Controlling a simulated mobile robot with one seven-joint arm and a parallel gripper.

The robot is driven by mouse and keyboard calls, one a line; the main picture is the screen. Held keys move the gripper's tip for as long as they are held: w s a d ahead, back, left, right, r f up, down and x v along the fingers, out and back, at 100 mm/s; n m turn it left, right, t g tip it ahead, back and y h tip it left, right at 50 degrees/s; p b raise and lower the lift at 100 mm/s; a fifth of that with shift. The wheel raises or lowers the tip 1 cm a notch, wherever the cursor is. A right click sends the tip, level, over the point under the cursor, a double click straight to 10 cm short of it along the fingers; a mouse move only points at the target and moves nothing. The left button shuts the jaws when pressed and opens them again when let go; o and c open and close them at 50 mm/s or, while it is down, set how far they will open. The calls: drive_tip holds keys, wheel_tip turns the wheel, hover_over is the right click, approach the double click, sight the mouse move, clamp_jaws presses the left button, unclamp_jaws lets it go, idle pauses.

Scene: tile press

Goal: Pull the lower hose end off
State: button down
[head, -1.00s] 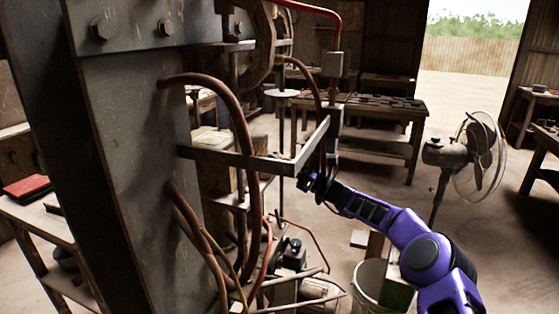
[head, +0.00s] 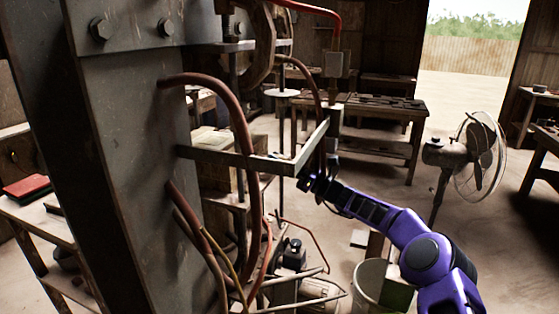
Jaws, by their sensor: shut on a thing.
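A thin reddish-brown hose (head: 309,78) arches from the press at the upper middle and runs down behind the flat steel bracket (head: 232,162). Its lower stretch drops beside the bracket's far corner toward my gripper (head: 312,184). My purple arm reaches in from the lower right. My gripper is shut on the lower hose end, just below the bracket. The fingers are small and dark here, and the grip itself is partly hidden. I cannot tell whether the hose end is still on its fitting.
The big grey press column (head: 135,150) fills the left. A bucket (head: 372,285) stands under my arm, and a fan (head: 478,155) stands to the right. A workbench (head: 385,112) is behind. Floor between bench and fan is open.

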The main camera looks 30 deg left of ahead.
sight(286, 158)
drive_tip(key=shift+d, duration=0.1)
drive_tip(key=d, duration=0.3)
drive_tip(key=shift+w, duration=0.2)
drive_tip(key=shift+d+f, duration=0.1)
drive_tip(key=c, duration=0.6)
unclamp_jaws()
drive_tip(key=shift+d, duration=0.15)
drive_tip(key=b+v, duration=0.1)
drive_tip(key=v, duration=1.6)
drive_tip(key=shift+s+d, duration=0.1)
